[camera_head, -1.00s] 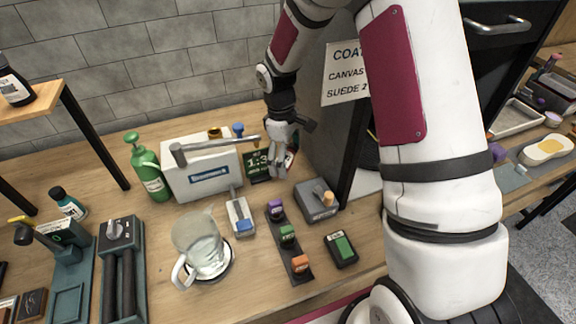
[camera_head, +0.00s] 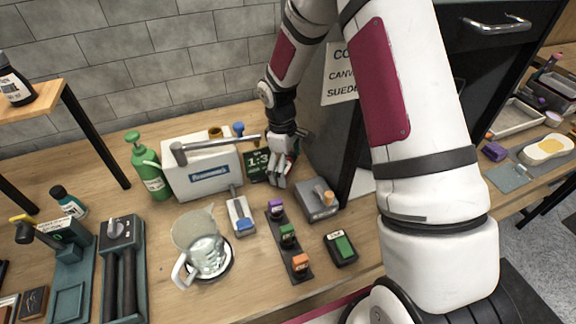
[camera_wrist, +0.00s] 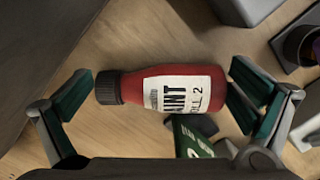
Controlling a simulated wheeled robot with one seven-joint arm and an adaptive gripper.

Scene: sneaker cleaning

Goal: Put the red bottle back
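The red bottle (camera_wrist: 178,88) has a black cap (camera_wrist: 108,88) and a white label reading PAINT. In the wrist view it lies across the picture, cap to the left, in the space between my fingers. My gripper (camera_wrist: 162,92) is spread wide, with one finger near the cap and the other near the bottle's base. Small gaps seem to show at both ends. In the head view my gripper (camera_head: 280,172) is low over the table, between the green 1:3 card and the dark cabinet. The bottle is mostly hidden there behind my gripper.
The green card (camera_head: 256,166) is close to my gripper, beside the white box (camera_head: 203,180). A grey block (camera_head: 315,205) with a knob stands in front. The dark cabinet (camera_head: 335,130) rises at right. A glass jug (camera_head: 203,245) and stamp row (camera_head: 289,243) are nearer.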

